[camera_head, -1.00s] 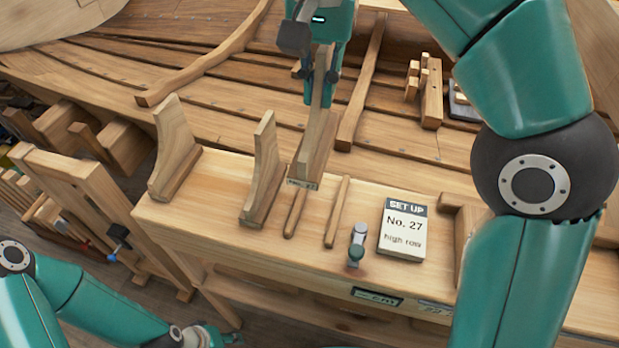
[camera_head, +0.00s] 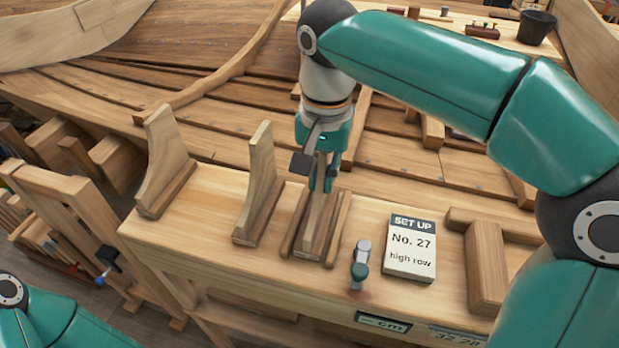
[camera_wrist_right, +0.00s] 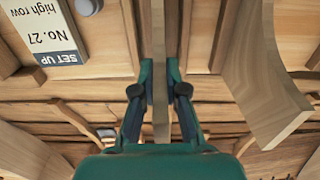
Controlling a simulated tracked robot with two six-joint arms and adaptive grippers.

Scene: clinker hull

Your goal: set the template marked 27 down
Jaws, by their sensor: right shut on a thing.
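The held template (camera_head: 313,228) is a thin upright wooden board on a foot block, and no number is readable on it now. My right gripper (camera_head: 321,178) is shut on its upper part, and in the right wrist view its fingers (camera_wrist_right: 160,85) press both faces. The foot is at the bench top (camera_head: 210,240), between two thin wooden strips, the right one (camera_head: 339,230) showing best. I cannot tell whether it bears fully on the bench. The template looks upright. My left gripper is out of the head view; only part of that arm shows at bottom left.
Two similar templates stand to the left, a near one (camera_head: 260,185) and a farther one (camera_head: 165,160). To the right are a small teal-handled tool (camera_head: 360,265), a card (camera_head: 411,246) reading "SET UP No. 27 high row", and a wooden block (camera_head: 487,265). The planked hull rises behind.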

